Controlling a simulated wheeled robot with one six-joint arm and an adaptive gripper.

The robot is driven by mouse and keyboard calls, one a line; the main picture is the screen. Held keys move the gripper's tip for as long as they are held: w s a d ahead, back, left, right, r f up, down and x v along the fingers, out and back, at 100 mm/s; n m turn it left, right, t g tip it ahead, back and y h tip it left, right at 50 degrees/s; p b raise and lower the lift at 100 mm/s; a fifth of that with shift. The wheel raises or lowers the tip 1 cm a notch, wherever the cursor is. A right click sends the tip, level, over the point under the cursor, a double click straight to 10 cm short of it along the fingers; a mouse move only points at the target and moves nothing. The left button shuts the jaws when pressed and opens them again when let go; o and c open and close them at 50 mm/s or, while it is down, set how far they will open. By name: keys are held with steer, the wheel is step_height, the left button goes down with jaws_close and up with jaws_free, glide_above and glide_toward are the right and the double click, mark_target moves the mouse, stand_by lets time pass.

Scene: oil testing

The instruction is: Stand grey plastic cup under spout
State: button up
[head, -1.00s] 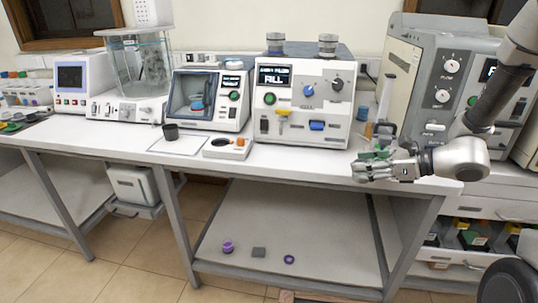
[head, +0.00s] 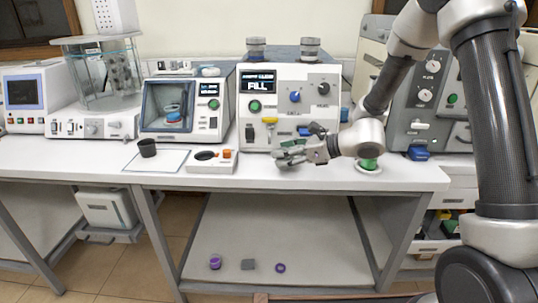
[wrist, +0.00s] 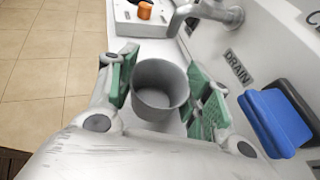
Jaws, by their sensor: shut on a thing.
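The grey plastic cup (wrist: 160,88) is upright between the green pads of my gripper (wrist: 165,95) in the wrist view. My gripper is shut on its sides, and its open mouth shows empty. In the head view my gripper (head: 292,152) is low in front of the white FILL machine (head: 290,85), and the cup is hard to make out there. The grey metal spout (wrist: 200,15) curves out of the machine front, beyond the cup in the wrist view. The cup is apart from the spout, not under it.
A blue lever (wrist: 275,122) and a DRAIN label are right of the cup. A white tray (head: 212,167) with an orange piece lies left of my gripper. A green object (head: 369,164) is on the bench at right.

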steer(key=shift+w+a, duration=0.25)
steer(key=shift+a, duration=0.3)
steer(key=shift+w+a, duration=0.2)
steer(key=shift+a, duration=0.3)
steer(key=x, duration=0.3)
steer(key=shift+w+a, duration=0.1)
steer(key=shift+a, duration=0.15)
steer(key=shift+w+d+f, duration=0.1)
steer(key=shift+d+f, duration=0.05)
steer(key=shift+f, duration=0.1)
steer(key=shift+r, duration=0.1)
steer(key=o, duration=1)
